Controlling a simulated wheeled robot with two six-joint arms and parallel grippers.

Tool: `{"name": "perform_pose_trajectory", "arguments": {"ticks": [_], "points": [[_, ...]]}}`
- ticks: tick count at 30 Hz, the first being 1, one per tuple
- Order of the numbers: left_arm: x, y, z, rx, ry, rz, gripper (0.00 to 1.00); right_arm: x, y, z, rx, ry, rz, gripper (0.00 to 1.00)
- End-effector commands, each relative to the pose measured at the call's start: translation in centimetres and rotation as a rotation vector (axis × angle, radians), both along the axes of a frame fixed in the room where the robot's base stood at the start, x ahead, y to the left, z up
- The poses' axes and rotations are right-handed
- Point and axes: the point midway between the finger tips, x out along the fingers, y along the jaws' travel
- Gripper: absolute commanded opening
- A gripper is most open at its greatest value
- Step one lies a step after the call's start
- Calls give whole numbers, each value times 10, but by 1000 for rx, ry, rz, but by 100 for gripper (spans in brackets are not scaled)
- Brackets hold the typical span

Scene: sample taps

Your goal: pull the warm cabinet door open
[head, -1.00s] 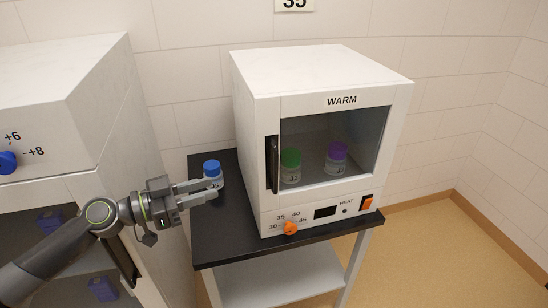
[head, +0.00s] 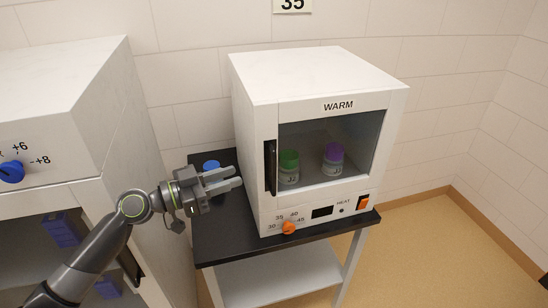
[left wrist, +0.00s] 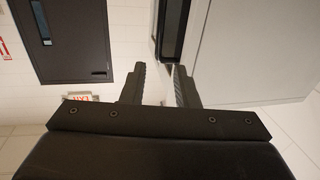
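The white warm cabinet (head: 250,120) stands on a black-topped table. Its door (head: 328,188) has a dark window, looks shut, and carries a black vertical handle (head: 270,167) on its left edge. My left gripper (head: 238,182) is left of the handle and apart from it, with its fingers pointing right toward it. In the left wrist view the two fingertips (left wrist: 160,80) are apart with nothing between them. A dark upright strip beside a white surface shows beyond them there; I cannot tell whether it is the handle. My right gripper is out of view.
A blue-capped bottle (head: 211,165) stands on the black tabletop (head: 225,240), partly hidden behind my left gripper. Green-capped (head: 289,167) and purple-capped (head: 333,158) bottles stand inside the cabinet. An orange knob (head: 288,228) is below the door. Another white cabinet (head: 60,100) is at left.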

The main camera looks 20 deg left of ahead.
Motion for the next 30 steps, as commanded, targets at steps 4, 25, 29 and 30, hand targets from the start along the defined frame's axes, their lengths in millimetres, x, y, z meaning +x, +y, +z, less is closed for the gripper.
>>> {"name": "perform_pose_trajectory", "arguments": {"ticks": [4,25,29,30], "points": [[13,-12,4,-6,-1,1,28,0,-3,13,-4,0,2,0],[78,-78,2,-3,1,0,28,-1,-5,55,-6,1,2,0],[83,-83,1,-1,2,0,28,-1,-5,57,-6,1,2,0],[84,-83,1,0,1,0,28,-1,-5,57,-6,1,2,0]]}}
